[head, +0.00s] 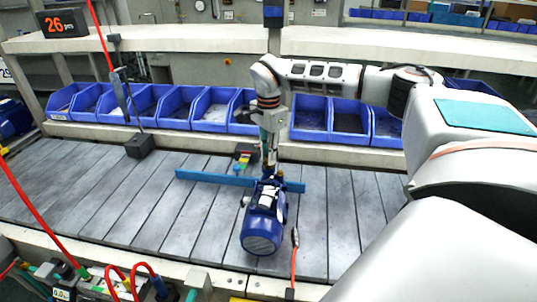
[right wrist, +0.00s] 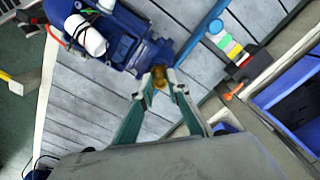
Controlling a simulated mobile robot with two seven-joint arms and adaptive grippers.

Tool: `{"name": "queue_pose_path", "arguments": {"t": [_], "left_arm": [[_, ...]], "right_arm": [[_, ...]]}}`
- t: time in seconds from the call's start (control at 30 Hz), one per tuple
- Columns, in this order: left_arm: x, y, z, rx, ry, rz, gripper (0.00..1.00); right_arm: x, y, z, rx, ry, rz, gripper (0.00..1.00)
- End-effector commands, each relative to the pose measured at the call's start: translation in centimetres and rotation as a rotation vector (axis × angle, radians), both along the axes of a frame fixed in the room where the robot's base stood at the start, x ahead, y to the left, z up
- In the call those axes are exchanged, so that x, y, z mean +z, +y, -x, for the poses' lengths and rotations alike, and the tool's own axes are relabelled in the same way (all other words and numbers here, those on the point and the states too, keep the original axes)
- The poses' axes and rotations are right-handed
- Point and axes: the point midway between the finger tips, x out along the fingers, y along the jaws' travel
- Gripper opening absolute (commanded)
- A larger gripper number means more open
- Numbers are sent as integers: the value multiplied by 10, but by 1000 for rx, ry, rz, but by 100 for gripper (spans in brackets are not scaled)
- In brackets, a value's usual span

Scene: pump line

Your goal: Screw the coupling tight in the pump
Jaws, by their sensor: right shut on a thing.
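The blue pump (head: 264,222) lies on the slatted grey bench, its ribbed round end toward me and a white part on top. It also shows at the upper left of the right wrist view (right wrist: 112,38). My right gripper (head: 268,168) points down at the pump's far end. In the right wrist view my gripper (right wrist: 160,80) is shut on a small brass coupling (right wrist: 160,72), right beside the blue pump head. I cannot tell how deep the coupling sits in the pump. In the head view the coupling is too small to make out. My left gripper is not in view.
A blue bar (head: 208,178) lies across the bench behind the pump. A small dark block with coloured parts (head: 244,157) stands beyond it. Blue bins (head: 212,106) line the back. A red-hosed tool (head: 295,240) is right of the pump. The left bench is mostly clear.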

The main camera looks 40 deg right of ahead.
Motion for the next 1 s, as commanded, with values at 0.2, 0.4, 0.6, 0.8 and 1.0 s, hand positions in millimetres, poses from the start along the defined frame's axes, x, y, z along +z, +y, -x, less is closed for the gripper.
{"name": "queue_pose_path", "arguments": {"t": [0.2, 0.4, 0.6, 0.8, 1.0], "left_arm": [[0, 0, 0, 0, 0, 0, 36], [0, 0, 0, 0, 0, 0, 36], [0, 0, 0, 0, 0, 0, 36], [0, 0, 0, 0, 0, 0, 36], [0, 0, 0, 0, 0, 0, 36]], "right_arm": [[-1, 0, 1, -183, 2, 0, 0], [-1, 0, 0, -297, 1, 0, 0], [-1, 0, 0, -297, 0, 0, 0], [-1, 0, 0, -419, 1, 1, 0], [-1, 0, 0, -584, 1, 0, 0]]}}
